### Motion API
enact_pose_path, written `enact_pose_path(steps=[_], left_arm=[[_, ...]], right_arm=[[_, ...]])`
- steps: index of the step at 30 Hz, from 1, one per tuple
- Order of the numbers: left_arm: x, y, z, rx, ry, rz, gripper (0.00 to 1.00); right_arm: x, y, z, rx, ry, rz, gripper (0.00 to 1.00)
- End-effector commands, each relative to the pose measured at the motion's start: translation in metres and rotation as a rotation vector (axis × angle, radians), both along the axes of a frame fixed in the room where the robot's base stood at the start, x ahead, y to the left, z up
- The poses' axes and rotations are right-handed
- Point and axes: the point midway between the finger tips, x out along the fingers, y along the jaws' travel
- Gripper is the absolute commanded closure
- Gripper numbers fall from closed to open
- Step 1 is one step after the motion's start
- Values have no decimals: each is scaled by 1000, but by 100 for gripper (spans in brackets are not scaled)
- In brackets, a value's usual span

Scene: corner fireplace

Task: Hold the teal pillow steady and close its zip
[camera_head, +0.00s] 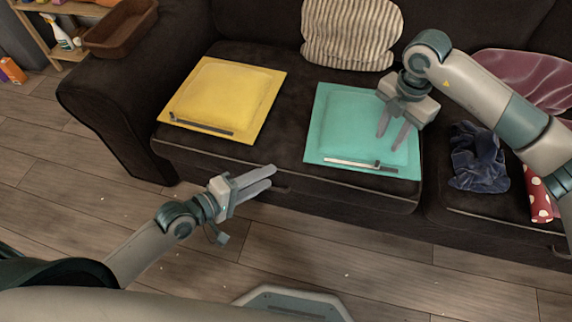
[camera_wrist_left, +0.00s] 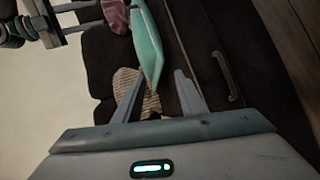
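The teal pillow (camera_head: 350,122) lies flat on the dark sofa seat, with a zip strip (camera_head: 352,163) along its front edge. A small dark pull shows toward the right end of the strip. My right gripper (camera_head: 393,137) is over the right part of the pillow, fingers apart and pointing down; whether it touches the fabric I cannot tell. My left gripper (camera_head: 273,178) is in front of the sofa, left of the pillow, with its fingers apart and nothing between them. In the left wrist view the teal pillow (camera_wrist_left: 147,45) shows beyond the open fingers (camera_wrist_left: 158,85).
A yellow pillow (camera_head: 225,92) with its own zip strip lies to the left on the sofa (camera_head: 290,60). A striped cushion (camera_head: 350,35) leans behind. Dark blue cloth (camera_head: 478,160) and a red dotted item (camera_head: 540,197) lie right. The floor in front is mostly clear.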

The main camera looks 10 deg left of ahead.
Motion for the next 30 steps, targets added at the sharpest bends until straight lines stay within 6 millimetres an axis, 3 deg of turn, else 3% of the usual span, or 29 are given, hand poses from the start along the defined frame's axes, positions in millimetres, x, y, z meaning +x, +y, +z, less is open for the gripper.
enact_pose_path(steps=[8,30], left_arm=[[20,-17,-7,-2,-2,0,63],[107,-90,-42,0,-1,0,63]], right_arm=[[0,0,0,0,0,0,69],[0,0,0,0,0,0,69]])
